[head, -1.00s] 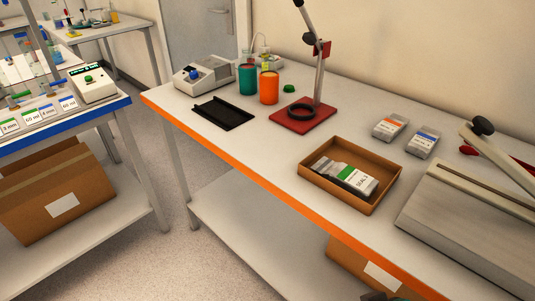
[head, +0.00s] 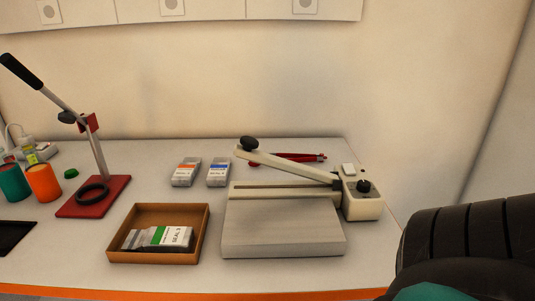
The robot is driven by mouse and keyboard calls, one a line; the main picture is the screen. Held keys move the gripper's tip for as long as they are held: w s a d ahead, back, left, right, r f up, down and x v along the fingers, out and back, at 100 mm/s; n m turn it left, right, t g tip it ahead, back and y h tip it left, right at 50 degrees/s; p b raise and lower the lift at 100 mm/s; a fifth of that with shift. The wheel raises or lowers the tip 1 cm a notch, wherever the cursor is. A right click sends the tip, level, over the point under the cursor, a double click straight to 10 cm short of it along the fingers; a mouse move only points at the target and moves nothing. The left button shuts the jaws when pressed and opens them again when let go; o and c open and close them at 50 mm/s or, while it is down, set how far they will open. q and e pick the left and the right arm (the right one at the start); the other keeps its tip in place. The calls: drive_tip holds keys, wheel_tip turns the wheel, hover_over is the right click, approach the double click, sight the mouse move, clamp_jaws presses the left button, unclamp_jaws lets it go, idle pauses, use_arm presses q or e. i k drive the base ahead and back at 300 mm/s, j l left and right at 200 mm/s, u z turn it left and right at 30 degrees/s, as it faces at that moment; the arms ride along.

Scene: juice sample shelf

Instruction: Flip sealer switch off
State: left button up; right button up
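The sealer (head: 283,238) stands on the right part of the table in the head view. It has a long pale base, and its lever arm (head: 290,165) is raised at a slant with a black knob at its left end. At its right end is a cream box (head: 365,207) with a black dial (head: 364,186) on top. A small white block (head: 348,169) shows behind the dial; I cannot tell whether it is the switch, and no on or off state is readable. Neither gripper shows. A black ribbed part of my arm fills the lower right corner.
A brown tray (head: 114,248) with pouches sits left of the sealer. Two pouches (head: 186,172) (head: 218,174) lie behind it, and a red tool (head: 300,157) lies behind the lever. A red-based press stand (head: 115,190), an orange cup (head: 42,182) and a teal cup (head: 13,183) are farther left.

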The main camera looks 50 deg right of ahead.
sight(349, 168)
drive_tip(key=z, duration=1.85)
